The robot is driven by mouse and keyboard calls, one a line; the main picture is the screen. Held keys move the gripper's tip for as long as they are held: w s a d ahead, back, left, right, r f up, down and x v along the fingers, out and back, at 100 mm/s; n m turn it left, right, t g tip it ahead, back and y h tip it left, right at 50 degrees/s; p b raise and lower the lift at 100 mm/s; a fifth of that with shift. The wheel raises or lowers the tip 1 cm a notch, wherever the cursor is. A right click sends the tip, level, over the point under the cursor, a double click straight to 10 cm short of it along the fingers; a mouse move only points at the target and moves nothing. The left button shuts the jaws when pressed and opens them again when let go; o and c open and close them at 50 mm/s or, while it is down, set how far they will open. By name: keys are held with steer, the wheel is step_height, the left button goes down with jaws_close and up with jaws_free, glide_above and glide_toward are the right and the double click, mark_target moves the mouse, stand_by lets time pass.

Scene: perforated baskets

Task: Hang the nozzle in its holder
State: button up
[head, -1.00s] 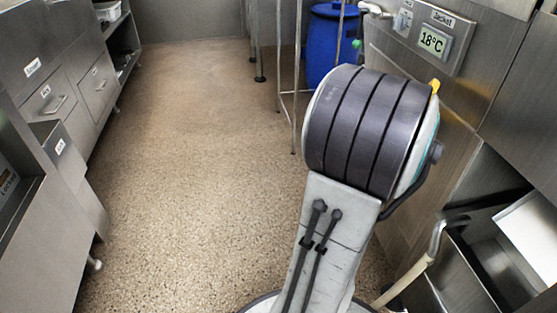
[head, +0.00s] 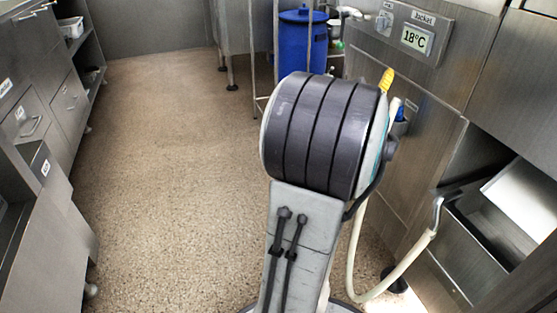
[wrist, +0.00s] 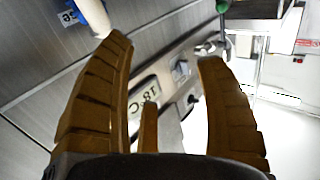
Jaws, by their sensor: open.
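My gripper (wrist: 164,50) is open in the wrist view, with brown ridged fingers apart and nothing between them. In the head view only a yellow fingertip (head: 386,80) shows past my arm. A pale hose (head: 405,262) hangs in a loop from a metal pipe end at the right and runs up behind my arm. A pale tubular piece (head: 394,107), likely the nozzle or hose end, stands beside a blue part (head: 401,114) near the wall. In the wrist view a pale tube (wrist: 93,14) lies just beyond the left fingertip, apart from the grasp space. I cannot tell which part is the holder.
A steel wall panel with an 18°C display (head: 417,39) is at the right. A blue barrel (head: 303,45) stands behind a metal frame. An open steel tray (head: 510,222) juts out at lower right. Drawers (head: 32,120) line the left. The speckled floor (head: 160,140) between is clear.

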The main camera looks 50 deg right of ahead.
steer(key=s+a+f+g+y, duration=0.1)
steer(key=a+f+y, duration=0.25)
steer(key=f, duration=0.45)
steer(key=s+a+f+g+y, duration=0.1)
steer(key=a+f+y, duration=0.25)
steer(key=f, duration=0.45)
steer(key=w+a+n+y+p, duration=0.1)
steer(key=w+a+n+y, duration=0.1)
steer(key=w+a, duration=0.2)
steer(key=w+a+f+n+t+y+p, duration=0.1)
steer(key=w+a+n+y, duration=0.1)
steer(key=w, duration=0.9)
steer(key=a+y, duration=0.1)
steer(key=a, duration=0.1)
steer(key=shift+w+a+n+t+y, duration=0.2)
steer(key=shift+a+n+t+y, duration=0.1)
steer(key=shift+f, duration=0.1)
